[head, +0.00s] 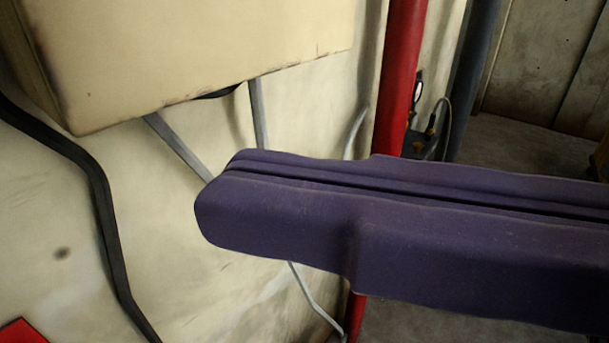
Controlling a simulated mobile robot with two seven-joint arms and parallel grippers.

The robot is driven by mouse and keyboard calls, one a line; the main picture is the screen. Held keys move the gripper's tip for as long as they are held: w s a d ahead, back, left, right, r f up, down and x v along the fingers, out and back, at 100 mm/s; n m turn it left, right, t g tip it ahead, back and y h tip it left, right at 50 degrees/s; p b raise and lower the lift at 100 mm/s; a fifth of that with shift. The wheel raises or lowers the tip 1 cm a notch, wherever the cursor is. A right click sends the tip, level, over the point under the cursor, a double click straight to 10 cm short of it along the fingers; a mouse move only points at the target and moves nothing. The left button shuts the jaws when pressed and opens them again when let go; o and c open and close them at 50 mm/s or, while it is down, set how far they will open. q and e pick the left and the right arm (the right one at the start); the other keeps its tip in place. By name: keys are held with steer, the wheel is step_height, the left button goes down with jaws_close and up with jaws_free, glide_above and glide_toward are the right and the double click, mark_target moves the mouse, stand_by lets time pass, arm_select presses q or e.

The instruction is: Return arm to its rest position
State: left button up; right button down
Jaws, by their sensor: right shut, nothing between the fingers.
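My right gripper (226,178) reaches in from the right, large and close to the camera. Its two dark purple fingers lie flat together with only a thin dark seam between them, shut and empty. The fingertips point left, in front of a stained cream wall, and touch nothing that I can see. My left gripper is not in view.
A cream box (190,50) is on the wall at upper left. Grey conduits (178,145) and a black cable (105,215) run down the wall. A red pole (400,75) and a dark blue-grey pole (470,80) stand behind my gripper. Concrete floor (520,150) shows at right.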

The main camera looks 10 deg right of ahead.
steer(key=w+d+r+m+t+h+p, duration=0.1)
steer(key=w+d+m+t+h+p, duration=0.3)
steer(key=d+m+h, duration=0.7)
steer(key=w+d+r+m+t+h+p, duration=0.1)
steer(key=w+d+m+t+h+p, duration=0.25)
steer(key=m, duration=1.35)
steer(key=s+d+f+m+g+h, duration=0.25)
steer(key=d+f+m+g, duration=0.35)
steer(key=m, duration=0.4)
steer(key=s+a+f+m+g+y+p, duration=0.1)
steer(key=s+a+f+m+g+p, duration=0.1)
steer(key=s+a+f+m+g, duration=0.4)
steer(key=s+m, duration=0.2)
steer(key=s, duration=0.1)
steer(key=shift+s+f+y, duration=0.3)
steer(key=shift+f, duration=0.05)
steer(key=shift+g, duration=0.25)
steer(key=c, duration=1.5)
jaws_free()
